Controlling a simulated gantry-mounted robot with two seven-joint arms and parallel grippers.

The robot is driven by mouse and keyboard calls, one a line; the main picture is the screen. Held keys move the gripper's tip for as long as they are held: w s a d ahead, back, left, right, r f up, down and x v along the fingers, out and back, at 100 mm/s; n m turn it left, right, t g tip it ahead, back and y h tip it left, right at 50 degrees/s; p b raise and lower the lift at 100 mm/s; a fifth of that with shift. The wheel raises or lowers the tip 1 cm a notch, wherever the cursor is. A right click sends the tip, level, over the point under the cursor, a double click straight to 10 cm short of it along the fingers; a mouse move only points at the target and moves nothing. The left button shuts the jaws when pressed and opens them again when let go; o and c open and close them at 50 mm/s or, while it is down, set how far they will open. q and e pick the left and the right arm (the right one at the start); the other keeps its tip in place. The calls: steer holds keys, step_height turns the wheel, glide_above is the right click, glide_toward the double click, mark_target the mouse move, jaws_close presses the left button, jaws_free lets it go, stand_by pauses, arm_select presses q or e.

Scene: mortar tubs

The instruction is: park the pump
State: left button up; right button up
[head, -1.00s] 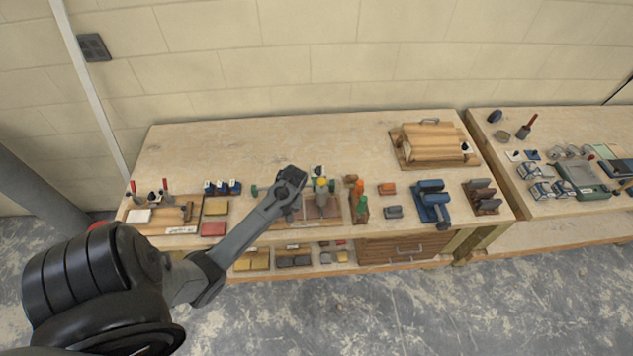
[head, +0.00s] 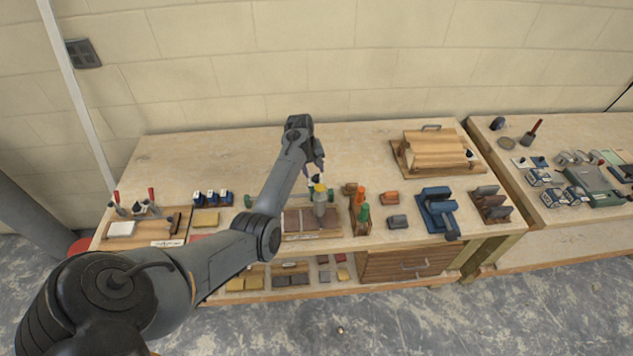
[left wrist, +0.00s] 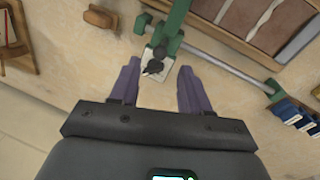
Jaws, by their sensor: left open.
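My left gripper (head: 315,170) is open above the middle of the bench, just behind a grey-green upright piece with a yellow top (head: 320,202). In the left wrist view its two purple fingers (left wrist: 159,68) stand apart, on either side of a small pale piece with a black knob (left wrist: 154,66). That piece sits at the end of a green fitting (left wrist: 168,38), from which a grey bar runs to the right. I cannot tell whether the fingers touch it. I cannot tell for certain which piece is the pump. My right gripper is not in view.
A brown-slabbed board (head: 298,222) lies in front of my gripper. Orange and green bottles (head: 362,213) stand close on its right. A blue tool (head: 437,210) and a wooden roller tray (head: 433,152) are further right. The back left of the bench (head: 210,155) is bare.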

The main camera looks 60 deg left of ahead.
mark_target(317, 179)
arm_select(q)
steer(key=f, duration=0.3)
steer(key=w+f, duration=0.1)
steer(key=f, duration=0.2)
steer(key=shift+w+d+f+b, duration=0.15)
steer(key=shift+d+f+b, duration=0.05)
steer(key=shift+f+b, duration=0.2)
steer(key=shift+c, duration=0.5)
jaws_close()
